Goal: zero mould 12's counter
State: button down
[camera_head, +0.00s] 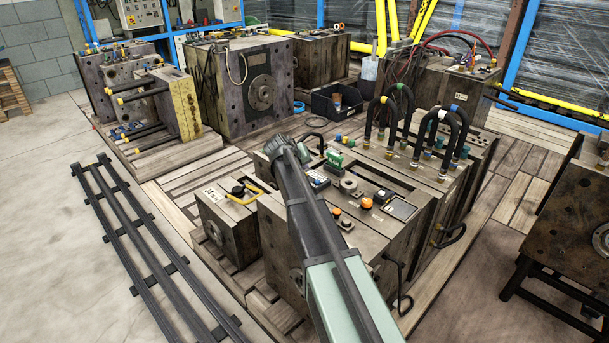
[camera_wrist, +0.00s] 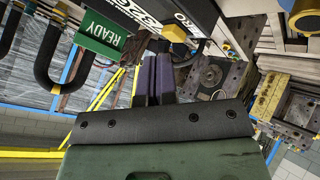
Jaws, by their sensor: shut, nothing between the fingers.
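In the wrist view a dark counter box (camera_wrist: 137,10) with large white digits and the word ZERO stands just beyond my fingers, seen upside down. A yellow button-like cap (camera_wrist: 175,33) shows at its edge, close to the fingertips. A green READY sign (camera_wrist: 102,38) stands beside the box. My gripper (camera_wrist: 158,62) is shut and empty, its purple-grey fingers together; I cannot tell whether they touch the counter. In the head view my arm reaches over a large mould (camera_head: 385,235), and its fingers are not clearly visible. I cannot read a mould number 12.
Orange knobs (camera_head: 366,203) and a small dark device (camera_head: 400,208) stand on the mould top. Tall black hoses (camera_head: 405,115) arch behind them. A smaller mould (camera_head: 230,225) adjoins on the left. A black rail frame (camera_head: 150,240) lies on the clear floor at left.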

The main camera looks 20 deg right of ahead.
jog(key=shift+f+b, duration=0.5)
jog(key=shift+f, duration=0.2)
dwell(0.5)
jog(key=shift+r+p, duration=0.9)
notch_tip(320, 180, up, 5)
jog(key=p, duration=0.5)
jog(key=shift+r, duration=0.1)
dwell(0.5)
